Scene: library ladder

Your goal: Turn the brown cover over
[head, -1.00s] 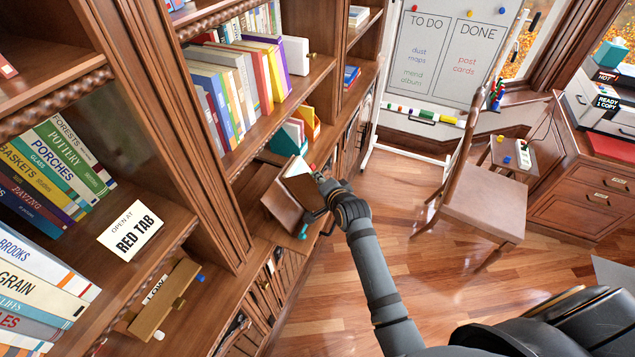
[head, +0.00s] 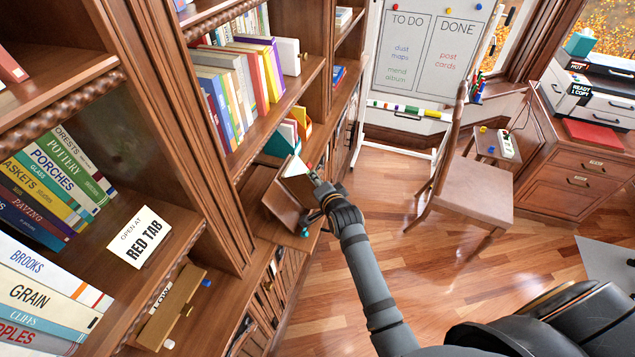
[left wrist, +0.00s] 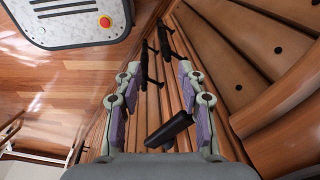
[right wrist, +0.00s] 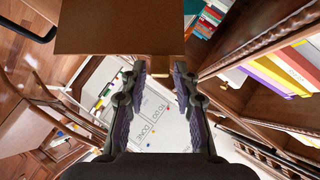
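The brown cover (right wrist: 120,28) fills the top of the right wrist view as a flat panel with a small block at its lower edge. My right gripper (right wrist: 160,72) has that block between its fingertips and appears closed on it. In the head view my right gripper (head: 316,180) is at the brown stand (head: 285,203) on the low shelf, beside white pages (head: 295,166). The arm hides part of the cover there. My left gripper (left wrist: 160,64) is open and empty, above wooden fronts with dark handles; it is not in the head view.
A tall bookcase (head: 180,150) lines the left, with a "RED TAB" card (head: 140,237) and a brown box (head: 172,308) on a shelf. A chair (head: 470,190) and whiteboard (head: 420,60) stand beyond. The wooden floor (head: 350,260) between is clear.

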